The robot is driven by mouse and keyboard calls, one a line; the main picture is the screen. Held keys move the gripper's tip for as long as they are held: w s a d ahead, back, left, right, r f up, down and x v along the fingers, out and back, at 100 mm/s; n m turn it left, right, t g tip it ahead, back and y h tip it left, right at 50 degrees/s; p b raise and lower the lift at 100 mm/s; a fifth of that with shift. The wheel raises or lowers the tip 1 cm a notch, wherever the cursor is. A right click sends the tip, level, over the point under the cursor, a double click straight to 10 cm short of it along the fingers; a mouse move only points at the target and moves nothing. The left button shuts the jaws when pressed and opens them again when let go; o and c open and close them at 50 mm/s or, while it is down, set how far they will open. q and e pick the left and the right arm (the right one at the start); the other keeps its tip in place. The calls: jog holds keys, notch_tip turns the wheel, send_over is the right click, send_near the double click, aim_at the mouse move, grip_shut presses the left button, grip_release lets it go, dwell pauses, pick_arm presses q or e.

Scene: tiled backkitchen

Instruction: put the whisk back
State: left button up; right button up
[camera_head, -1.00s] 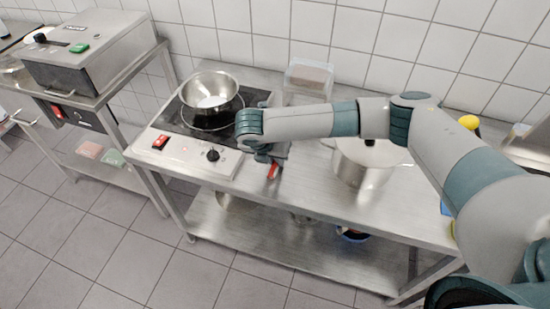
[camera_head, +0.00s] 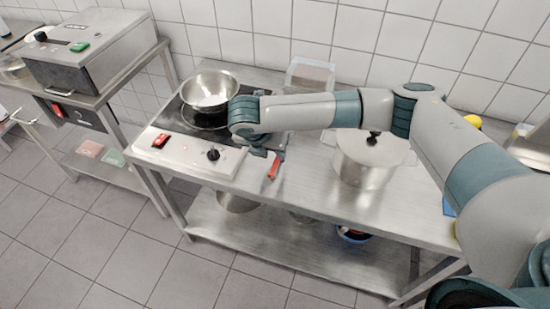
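No whisk can be made out clearly. A slim red handle-like item (camera_head: 274,168) shows at the front of the steel table, just beside my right gripper (camera_head: 265,150). I cannot tell what it belongs to, or whether the gripper touches it. My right arm reaches in from the right across the table, and its wrist hides most of the gripper and its fingers. A steel bowl (camera_head: 210,90) sits on the black hob (camera_head: 172,120), left of the gripper. My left gripper is not in view.
A lidded steel pot (camera_head: 362,170) stands on the steel table (camera_head: 315,185), right of the gripper and under my arm. A clear container (camera_head: 310,75) stands at the back. A grey appliance (camera_head: 95,55) is on the left table. The lower shelf (camera_head: 270,235) holds several items.

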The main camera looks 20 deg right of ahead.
jog(key=b+v, duration=0.1)
jog(key=v, duration=0.6)
jog(key=shift+r, duration=0.2)
